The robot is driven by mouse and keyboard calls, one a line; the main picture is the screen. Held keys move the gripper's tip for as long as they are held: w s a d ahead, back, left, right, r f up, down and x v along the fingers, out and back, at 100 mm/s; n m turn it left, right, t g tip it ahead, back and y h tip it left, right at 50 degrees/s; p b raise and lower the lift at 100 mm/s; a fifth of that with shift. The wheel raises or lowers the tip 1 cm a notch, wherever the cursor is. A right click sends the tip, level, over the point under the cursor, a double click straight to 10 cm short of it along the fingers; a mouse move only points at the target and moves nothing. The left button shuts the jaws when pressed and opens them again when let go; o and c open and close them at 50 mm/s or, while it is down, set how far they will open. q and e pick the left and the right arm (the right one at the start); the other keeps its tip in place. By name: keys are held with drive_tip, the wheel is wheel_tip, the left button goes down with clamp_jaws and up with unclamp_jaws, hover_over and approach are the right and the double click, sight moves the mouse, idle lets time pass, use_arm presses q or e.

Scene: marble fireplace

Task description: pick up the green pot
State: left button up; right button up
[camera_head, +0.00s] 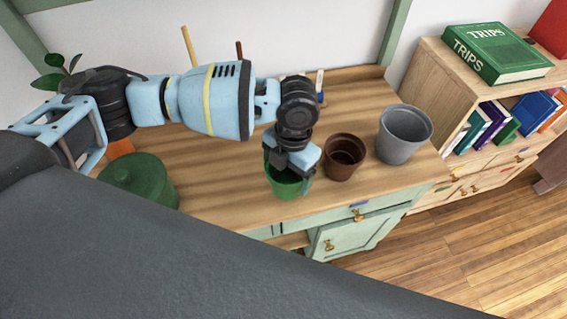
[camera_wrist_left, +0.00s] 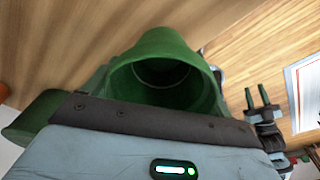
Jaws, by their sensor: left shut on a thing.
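The green pot (camera_head: 284,187) is on or just above the wooden desk top (camera_head: 222,190), near its front edge. I cannot tell whether it touches the wood. My left gripper (camera_head: 291,168) reaches down over it and is shut on its wall. In the left wrist view the pot (camera_wrist_left: 165,50) fills the middle, its open mouth toward the camera and empty as far as I can see. Part of its rim is hidden behind my gripper.
A brown pot (camera_head: 344,156) and a larger grey pot (camera_head: 404,134) stand to the right. A green lidded container (camera_head: 140,180) is at the left. A wooden shelf (camera_head: 430,75) with books (camera_head: 497,52) borders the desk's right side.

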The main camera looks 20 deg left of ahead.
use_arm(q)
drive_tip(key=s+d+r, duration=0.1)
drive_tip(key=s+d, duration=0.6)
drive_tip(key=s, duration=0.3)
drive_tip(key=shift+s, duration=0.3)
use_arm(e)
drive_tip(key=shift+s, duration=0.15)
use_arm(q)
drive_tip(key=shift+d+r, duration=0.1)
use_arm(e)
drive_tip(key=shift+s+f, duration=0.1)
use_arm(q)
drive_tip(key=w+a+r+m+t+p, duration=0.1)
drive_tip(key=a+r+m, duration=0.2)
drive_tip(key=m, duration=0.7)
drive_tip(key=w+a+r+m+p, duration=0.1)
drive_tip(key=a+r+m, duration=0.3)
drive_tip(key=a+m, duration=0.4)
drive_tip(key=w+a+r+m+t+p, duration=0.1)
drive_tip(key=a+r+m, duration=0.3)
drive_tip(key=m, duration=0.9)
drive_tip(key=shift+w+a+r+m+t+h+p, duration=0.1)
drive_tip(key=shift+w+a+m+t+h+p, duration=0.2)
drive_tip(key=shift+w+a, duration=0.55)
use_arm(e)
drive_tip(key=w+r+t, duration=0.1)
drive_tip(key=w+r, duration=0.2)
drive_tip(key=r, duration=0.2)
drive_tip(key=shift+w+d, duration=0.25)
drive_tip(key=shift+w, duration=0.1)
